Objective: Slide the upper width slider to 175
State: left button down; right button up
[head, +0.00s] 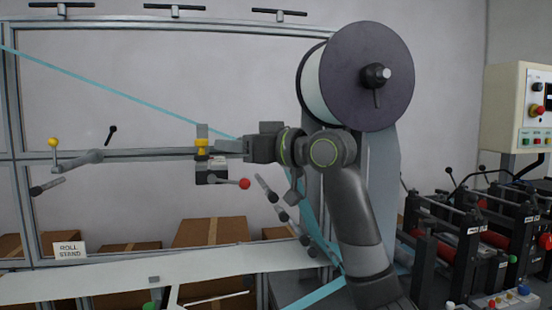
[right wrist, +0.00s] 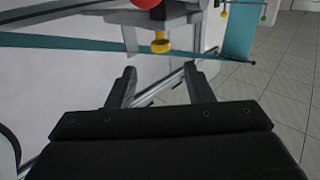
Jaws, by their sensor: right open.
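The upper width slider (head: 202,168) sits on the horizontal rail (head: 130,154) of the frame, with a yellow knob (head: 202,147) on it and a red-ball lever (head: 244,183) reaching right. My right gripper (head: 222,147) points left, close to the slider's right side. In the right wrist view, its two fingers (right wrist: 162,88) are apart with nothing between them. The yellow knob (right wrist: 160,42) is ahead of the gap, and the red ball (right wrist: 145,3) is at the top edge. No scale numbers are legible. My left gripper is not in view.
A blue web (head: 110,86) runs diagonally down to the slider area. A large dark-faced roll (head: 345,75) is behind my right arm. A white table (head: 120,274) with a ROLL STAND sign (head: 69,249) lies below. Black machinery (head: 470,240) stands at right.

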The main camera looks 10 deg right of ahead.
jog(key=b+v, duration=0.2)
jog(key=v, duration=0.7)
jog(key=shift+s+d, duration=0.2)
jog(key=shift+s, duration=0.05)
